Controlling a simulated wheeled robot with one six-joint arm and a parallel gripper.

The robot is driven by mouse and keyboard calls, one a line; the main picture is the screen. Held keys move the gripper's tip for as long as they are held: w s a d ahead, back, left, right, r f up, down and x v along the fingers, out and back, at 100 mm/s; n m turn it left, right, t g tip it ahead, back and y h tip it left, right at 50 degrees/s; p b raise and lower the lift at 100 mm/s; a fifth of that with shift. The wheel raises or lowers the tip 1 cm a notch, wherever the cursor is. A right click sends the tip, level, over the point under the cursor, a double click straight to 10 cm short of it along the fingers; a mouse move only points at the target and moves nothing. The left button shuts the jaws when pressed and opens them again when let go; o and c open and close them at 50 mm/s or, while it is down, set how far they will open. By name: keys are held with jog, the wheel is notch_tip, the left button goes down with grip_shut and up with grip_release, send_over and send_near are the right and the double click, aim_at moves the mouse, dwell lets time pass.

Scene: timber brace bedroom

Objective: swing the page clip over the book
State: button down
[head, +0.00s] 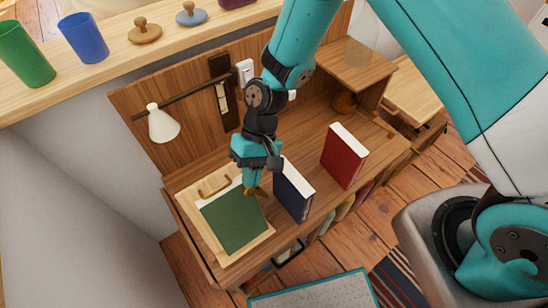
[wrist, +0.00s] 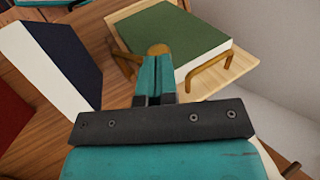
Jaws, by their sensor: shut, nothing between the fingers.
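A green book (head: 234,222) lies flat on a pale wooden board (head: 258,243) at the left of the desk. It also shows in the wrist view (wrist: 172,30). A brass bar (head: 214,185), seemingly a page clip, stands at the board's back edge beside the book; it also shows in the wrist view (wrist: 206,77). A second brass piece (wrist: 126,62) is by the book's corner, partly hidden by my fingers; a round brass end (wrist: 158,49) shows just past the fingertips. My gripper (head: 251,187) is shut and empty at that corner. I cannot tell whether it touches the brass.
A dark blue book (head: 293,188) stands close right of my gripper, and a red book (head: 343,157) stands farther right. A white lamp (head: 163,124) hangs from the back panel. A shelf with cups (head: 84,38) is at upper left. Bare desk lies between the standing books.

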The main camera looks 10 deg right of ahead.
jog(key=a+h, duration=0.1)
jog(key=s+a+h, duration=0.1)
jog(key=shift+s+f+n+t+h, duration=0.2)
jog(key=shift+f+n+t+h, duration=0.2)
jog(key=a+f+h, duration=0.1)
jog(key=s+a+f+t+h, duration=0.1)
jog(key=h, duration=0.1)
jog(key=shift+s+n, duration=0.3)
jog(key=shift+n, duration=0.1)
jog(key=shift+d+r, duration=0.1)
jog(key=shift+w+d, duration=0.1)
jog(key=shift+w+d+f, duration=0.15)
jog(key=shift+d+f, duration=0.1)
jog(key=shift+d, duration=0.4)
